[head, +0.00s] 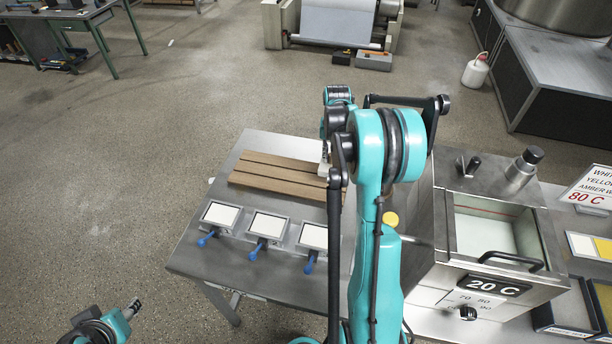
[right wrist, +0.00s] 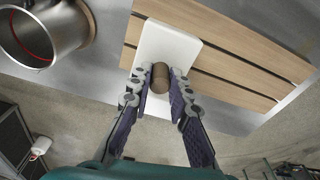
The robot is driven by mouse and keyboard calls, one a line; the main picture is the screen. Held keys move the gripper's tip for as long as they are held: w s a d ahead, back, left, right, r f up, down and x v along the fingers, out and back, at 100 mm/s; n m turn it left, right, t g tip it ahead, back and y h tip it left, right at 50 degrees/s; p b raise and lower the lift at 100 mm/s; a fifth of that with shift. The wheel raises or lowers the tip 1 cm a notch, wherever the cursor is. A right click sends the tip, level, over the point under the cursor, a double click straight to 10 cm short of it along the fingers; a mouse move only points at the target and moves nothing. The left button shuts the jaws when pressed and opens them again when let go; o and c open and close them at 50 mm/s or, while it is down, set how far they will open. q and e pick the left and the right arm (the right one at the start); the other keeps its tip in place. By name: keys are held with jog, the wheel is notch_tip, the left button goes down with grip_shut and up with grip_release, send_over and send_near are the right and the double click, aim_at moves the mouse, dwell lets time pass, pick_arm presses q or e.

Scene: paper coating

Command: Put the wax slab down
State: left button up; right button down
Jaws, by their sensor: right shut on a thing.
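The white wax slab (right wrist: 170,42) shows in the right wrist view, a flat rounded block with a brown round knob (right wrist: 160,77). My right gripper (right wrist: 160,84) is shut on the knob, one finger on each side. The slab is over a brown slatted wooden board (right wrist: 223,55); I cannot tell whether it touches the slats. In the head view the board (head: 265,176) lies on the metal table, and my right arm hides most of the slab and gripper. My left gripper (head: 133,307) is at the lower left, away from the table; its jaws are too small to read.
Several framed white panels with blue handles, one of them here (head: 222,215), line the table's front. A metal bath (head: 490,235) marked 20 C stands at right. A round metal vessel (right wrist: 45,33) is left of the board in the wrist view.

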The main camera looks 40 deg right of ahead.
jog(key=w+a+f, duration=0.1)
jog(key=a+f, duration=0.1)
jog(key=w+a+f+b, duration=0.1)
jog(key=a+f, duration=0.1)
jog(key=f, duration=0.1)
jog(key=w+a+f+b, duration=0.1)
jog(key=a+f, duration=0.1)
jog(key=f, duration=0.1)
jog(key=shift+f, duration=0.15)
jog(key=c, duration=1.4)
grip_release()
jog(key=shift+f, duration=0.1)
